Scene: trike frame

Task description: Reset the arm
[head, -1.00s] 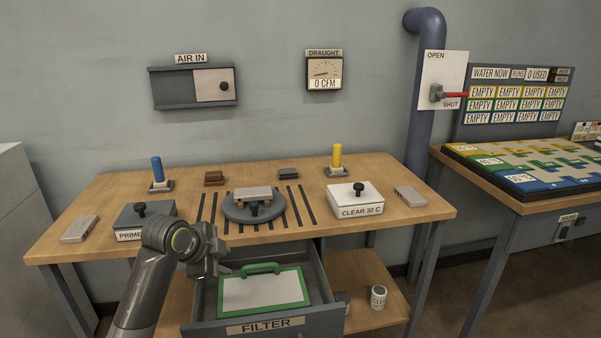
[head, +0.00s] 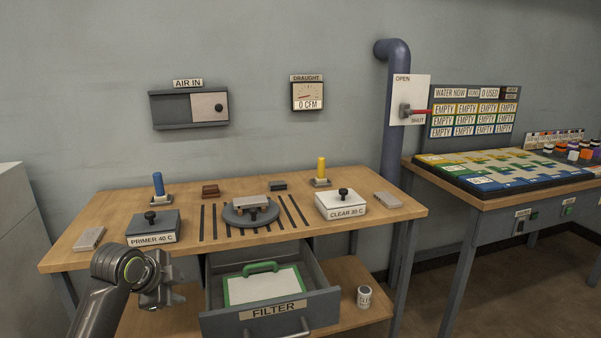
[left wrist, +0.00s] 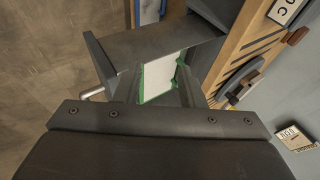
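My left gripper (head: 165,283) is in front of the bench's left part, left of the open drawer marked FILTER (head: 272,318). It is empty, with its fingers apart in the left wrist view (left wrist: 160,92). A white filter panel with a green frame and handle (head: 262,284) lies in the drawer. It also shows in the left wrist view (left wrist: 160,78), seen between the fingers. My right gripper is in neither view.
The wooden bench (head: 110,218) carries a PRIMER 40 C box (head: 153,228), a CLEAR 30 C box (head: 345,205) and a round grey stand (head: 250,214). A can (head: 364,297) stands on the lower shelf. A second table (head: 480,202) is at the right, with floor between.

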